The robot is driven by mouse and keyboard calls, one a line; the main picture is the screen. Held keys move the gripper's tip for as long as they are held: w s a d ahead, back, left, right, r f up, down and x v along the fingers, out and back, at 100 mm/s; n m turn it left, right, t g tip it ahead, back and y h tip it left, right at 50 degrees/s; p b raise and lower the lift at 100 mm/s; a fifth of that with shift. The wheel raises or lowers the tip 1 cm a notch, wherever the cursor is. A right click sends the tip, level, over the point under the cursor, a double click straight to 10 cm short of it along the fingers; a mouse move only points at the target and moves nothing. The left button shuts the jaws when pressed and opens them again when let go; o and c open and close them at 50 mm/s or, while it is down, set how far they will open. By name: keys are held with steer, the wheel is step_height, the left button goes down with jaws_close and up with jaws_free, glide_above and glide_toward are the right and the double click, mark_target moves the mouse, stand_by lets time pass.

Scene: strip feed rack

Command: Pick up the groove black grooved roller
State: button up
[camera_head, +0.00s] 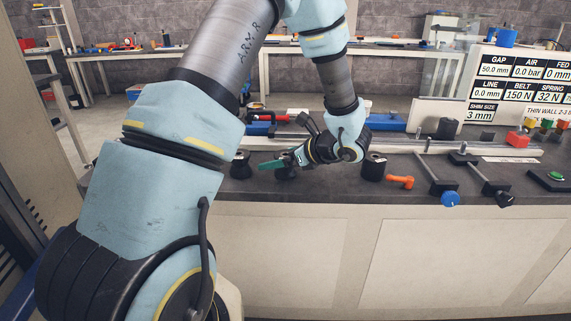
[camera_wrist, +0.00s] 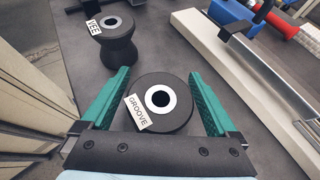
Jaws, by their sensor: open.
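The black grooved roller (camera_wrist: 174,117) has a white ring around its centre hole and a tag reading GROOVE. In the wrist view it stands upright between the two green fingers of my open gripper (camera_wrist: 160,98), with dark gaps showing on both sides. In the head view my gripper (camera_head: 275,165) is low over the bench, with the roller (camera_head: 285,173) partly hidden behind the green finger. Another black roller (camera_wrist: 117,50), tagged VEE and narrow at its waist, stands beyond it; it also shows in the head view (camera_head: 241,165).
A third black roller (camera_head: 374,167) and an orange-handled tool (camera_head: 401,181) lie to the right on the dark bench (camera_head: 320,190). A pale rail (camera_wrist: 235,70) runs along the right in the wrist view. Rods with knobs (camera_head: 450,198) reach the bench front.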

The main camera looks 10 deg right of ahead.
jaws_close()
stand_by(0.6)
